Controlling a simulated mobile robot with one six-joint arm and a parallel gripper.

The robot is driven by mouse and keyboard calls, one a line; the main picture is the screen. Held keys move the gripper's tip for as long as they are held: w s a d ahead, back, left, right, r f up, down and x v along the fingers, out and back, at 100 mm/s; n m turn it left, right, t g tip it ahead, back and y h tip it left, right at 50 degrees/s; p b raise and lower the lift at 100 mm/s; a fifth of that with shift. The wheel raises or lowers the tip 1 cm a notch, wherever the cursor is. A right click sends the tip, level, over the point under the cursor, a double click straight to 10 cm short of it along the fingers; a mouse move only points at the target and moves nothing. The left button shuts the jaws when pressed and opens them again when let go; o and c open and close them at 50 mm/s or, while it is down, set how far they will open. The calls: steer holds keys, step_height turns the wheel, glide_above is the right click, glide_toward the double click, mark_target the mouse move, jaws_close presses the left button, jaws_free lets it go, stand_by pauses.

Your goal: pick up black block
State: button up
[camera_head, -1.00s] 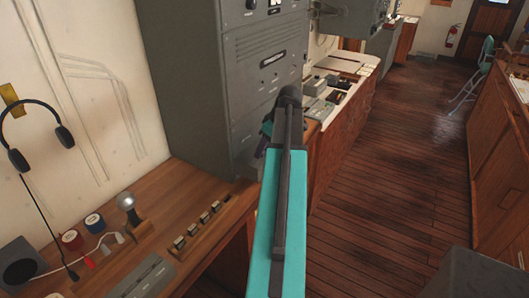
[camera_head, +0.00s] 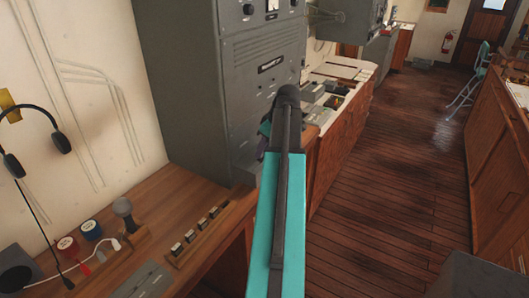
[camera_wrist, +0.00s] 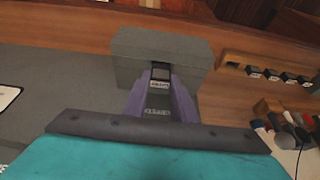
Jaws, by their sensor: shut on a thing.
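My gripper (camera_wrist: 160,80) has purple fingers and points away from the camera in the wrist view. It is shut on a small black block (camera_wrist: 160,73) with a pale label, which shows between the fingertips. A large grey box (camera_wrist: 128,46) lies just beyond the fingertips; I cannot tell whether the block touches it. The block cannot be seen there.
A tall grey cabinet (camera_head: 180,110) stands behind. Open wooden floor (camera_head: 390,190) lies at right.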

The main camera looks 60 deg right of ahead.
steer(key=shift+d+r+b, duration=0.1)
steer(key=shift+r+b, duration=0.3)
steer(key=shift+r, duration=0.3)
steer(key=s+d+r+b, duration=0.2)
steer(key=s+d+b, duration=0.3)
steer(key=s, duration=0.8)
steer(key=d, duration=0.3)
steer(key=shift+s, duration=0.35)
